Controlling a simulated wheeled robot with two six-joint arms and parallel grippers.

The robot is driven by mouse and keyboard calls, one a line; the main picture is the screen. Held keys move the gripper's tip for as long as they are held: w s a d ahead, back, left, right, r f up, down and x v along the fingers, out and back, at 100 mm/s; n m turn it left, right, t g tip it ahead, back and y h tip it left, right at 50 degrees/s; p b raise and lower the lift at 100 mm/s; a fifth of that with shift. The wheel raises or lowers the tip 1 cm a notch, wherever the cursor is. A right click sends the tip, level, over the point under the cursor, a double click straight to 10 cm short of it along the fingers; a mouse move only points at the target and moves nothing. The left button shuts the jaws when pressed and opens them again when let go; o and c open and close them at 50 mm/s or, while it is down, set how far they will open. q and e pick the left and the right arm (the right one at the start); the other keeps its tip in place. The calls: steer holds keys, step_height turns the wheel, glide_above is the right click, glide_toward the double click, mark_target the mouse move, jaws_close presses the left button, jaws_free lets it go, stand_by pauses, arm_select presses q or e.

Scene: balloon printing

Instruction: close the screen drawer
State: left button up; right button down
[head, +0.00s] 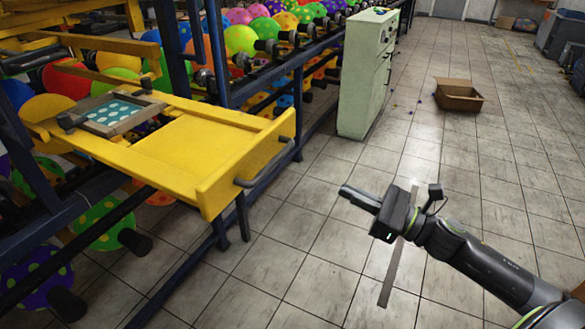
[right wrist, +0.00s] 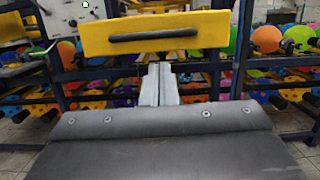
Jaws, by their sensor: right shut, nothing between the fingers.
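The yellow screen drawer (head: 190,145) is pulled out from the blue frame, its front panel facing right with a dark handle (head: 264,168). A printing screen (head: 110,112) with a teal dotted pattern lies at the drawer's inner end. My right gripper (head: 348,191) is shut and empty, in the air to the right of the drawer front and apart from it. In the right wrist view the drawer front (right wrist: 155,32) and its handle stand ahead, above the shut fingers (right wrist: 160,85). My left gripper is not in view.
A blue metal rack (head: 225,75) with many coloured balloons stands behind the drawer. A pale green cabinet (head: 362,80) stands beyond it. An open cardboard box (head: 459,97) sits on the tiled floor. The floor right of the drawer is clear.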

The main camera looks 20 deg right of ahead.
steer(key=x, duration=0.2)
steer(key=p, duration=0.7)
glide_toward(282, 158)
steer(key=x, duration=0.5)
steer(key=shift+w+a+r, duration=0.15)
steer(key=shift+w+a+p, duration=0.45)
steer(key=shift+w, duration=0.1)
